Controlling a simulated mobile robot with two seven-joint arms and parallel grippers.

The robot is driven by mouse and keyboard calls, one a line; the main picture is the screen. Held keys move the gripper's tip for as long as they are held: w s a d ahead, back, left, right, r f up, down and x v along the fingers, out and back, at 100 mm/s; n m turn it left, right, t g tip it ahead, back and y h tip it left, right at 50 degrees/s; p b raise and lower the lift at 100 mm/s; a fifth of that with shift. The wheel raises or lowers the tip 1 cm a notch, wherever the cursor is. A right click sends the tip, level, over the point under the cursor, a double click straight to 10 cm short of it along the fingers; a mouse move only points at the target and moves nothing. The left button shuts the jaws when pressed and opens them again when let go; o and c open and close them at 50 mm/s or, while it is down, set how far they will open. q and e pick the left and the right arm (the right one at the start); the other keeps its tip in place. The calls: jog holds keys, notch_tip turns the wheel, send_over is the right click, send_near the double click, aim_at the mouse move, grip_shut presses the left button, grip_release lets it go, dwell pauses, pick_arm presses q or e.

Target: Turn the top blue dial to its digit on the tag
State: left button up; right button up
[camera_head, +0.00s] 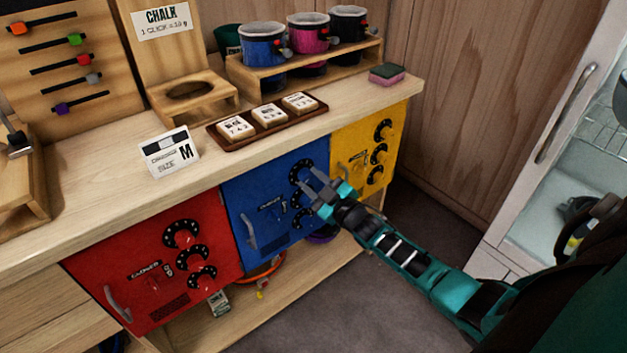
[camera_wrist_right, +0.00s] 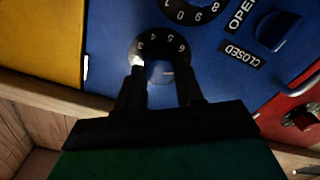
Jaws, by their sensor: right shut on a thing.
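The blue panel (camera_head: 240,205) carries a column of black dials with white digits, a handle and a small latch. My right gripper (camera_head: 312,190) reaches its upper dials from the right. In the right wrist view, which sees the panel upside down, that gripper (camera_wrist_right: 160,78) is shut on the knob of the top blue dial (camera_wrist_right: 161,50). Digits 3, 4, 5 and 6 show around the knob; the fingers hide others. My left gripper is out of view.
A red panel (camera_head: 120,245) and a yellow panel (camera_head: 350,140), each with dials, flank the blue one. The wooden countertop (camera_head: 95,195) overhangs them. Open floor lies in front.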

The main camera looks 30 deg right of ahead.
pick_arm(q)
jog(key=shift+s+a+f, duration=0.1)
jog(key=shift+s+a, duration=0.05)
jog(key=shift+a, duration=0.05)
pick_arm(e)
jog(key=shift+m, duration=0.6)
jog(key=o, duration=1)
jog(key=shift+o, duration=0.2)
jog(key=shift+s, duration=0.15)
jog(key=shift+s, duration=0.25)
pick_arm(q)
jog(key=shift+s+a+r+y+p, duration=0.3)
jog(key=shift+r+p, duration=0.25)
jog(key=shift+p, duration=0.55)
pick_arm(e)
jog(key=s+d, duration=0.1)
jog(key=s, duration=1.1)
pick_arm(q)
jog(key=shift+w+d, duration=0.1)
